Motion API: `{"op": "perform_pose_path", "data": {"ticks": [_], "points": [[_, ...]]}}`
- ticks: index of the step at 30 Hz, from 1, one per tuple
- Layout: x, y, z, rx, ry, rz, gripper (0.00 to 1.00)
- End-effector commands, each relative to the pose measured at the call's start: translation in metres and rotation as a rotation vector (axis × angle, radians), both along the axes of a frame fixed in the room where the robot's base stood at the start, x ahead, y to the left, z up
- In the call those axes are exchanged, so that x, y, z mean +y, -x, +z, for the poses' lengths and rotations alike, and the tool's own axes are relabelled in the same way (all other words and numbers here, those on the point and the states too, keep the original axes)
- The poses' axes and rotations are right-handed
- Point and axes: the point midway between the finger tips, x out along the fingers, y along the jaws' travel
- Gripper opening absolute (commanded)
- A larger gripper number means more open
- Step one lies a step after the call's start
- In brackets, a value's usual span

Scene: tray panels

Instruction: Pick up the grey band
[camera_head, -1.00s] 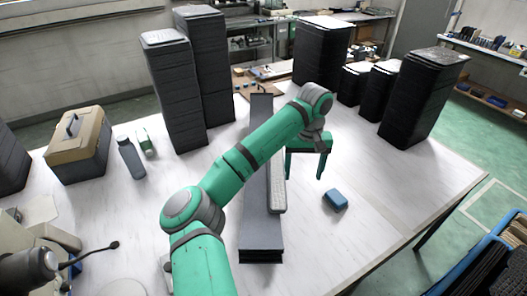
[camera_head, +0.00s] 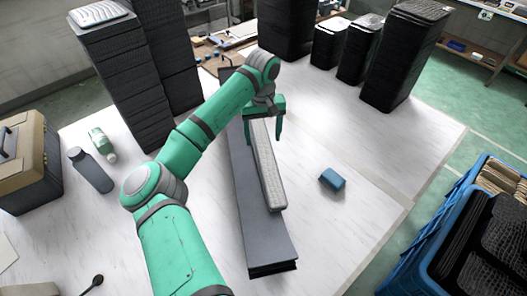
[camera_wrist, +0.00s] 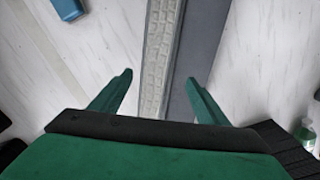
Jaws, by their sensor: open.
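The grey band (camera_head: 268,180) is a long, light grey strip with a bumpy, cell-patterned top. It lies lengthwise on a stack of long dark grey panels (camera_head: 262,245), along their right side in the head view. My gripper (camera_head: 263,142) is open at the far part of the band, pointing down with a finger to each side. In the wrist view the band (camera_wrist: 161,45) runs between my open fingertips (camera_wrist: 159,77), with the dark panel (camera_wrist: 203,35) beside it. The fingers do not appear to touch the band; their exact height above it is hard to tell.
A blue block (camera_head: 332,180) lies on the white table to the right. Tall black stacks (camera_head: 125,85) stand at the back left, and more (camera_head: 400,60) at the back right. A toolbox (camera_head: 30,160) and bottles (camera_head: 90,170) are at the left. A blue crate (camera_head: 430,240) is at right.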

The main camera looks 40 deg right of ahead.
Motion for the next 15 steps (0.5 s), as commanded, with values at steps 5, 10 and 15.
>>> {"op": "perform_pose_path", "data": {"ticks": [5,10,15], "points": [[-0.003,0.002,-0.012,0.000,0.000,-0.005,0.69],[-0.007,0.002,-0.028,-0.001,-0.002,-0.006,0.69],[-0.009,0.001,-0.052,0.000,-0.001,-0.003,0.69]]}}
